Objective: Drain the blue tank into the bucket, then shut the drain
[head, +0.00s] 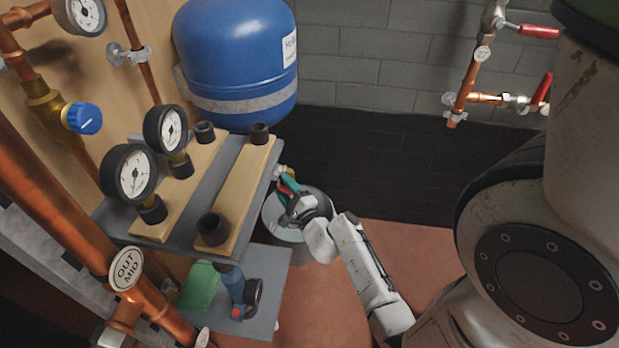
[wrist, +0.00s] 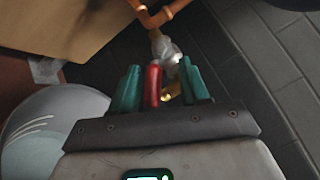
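The blue tank (head: 235,55) hangs against the wall in the head view, with a white label and a metal band. Below it, a grey bucket (head: 272,222) stands on the floor, partly hidden by my arm. It also seems to show at the left of the wrist view (wrist: 45,135). My gripper (head: 291,188) is beside the bucket's top, at the drain valve. In the wrist view, my green fingers (wrist: 160,68) are apart, with the red drain lever (wrist: 153,86) between them, nearer the left finger. A gap shows on its right. A metal valve body (wrist: 165,47) is behind.
A grey stand (head: 215,170) with gauges and black pipe fittings is left of my gripper. A red-handled valve pipe (head: 470,75) is on the right wall. A blue pump (head: 236,290) and green box (head: 200,288) sit low on the left. Reddish floor is clear near the bucket.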

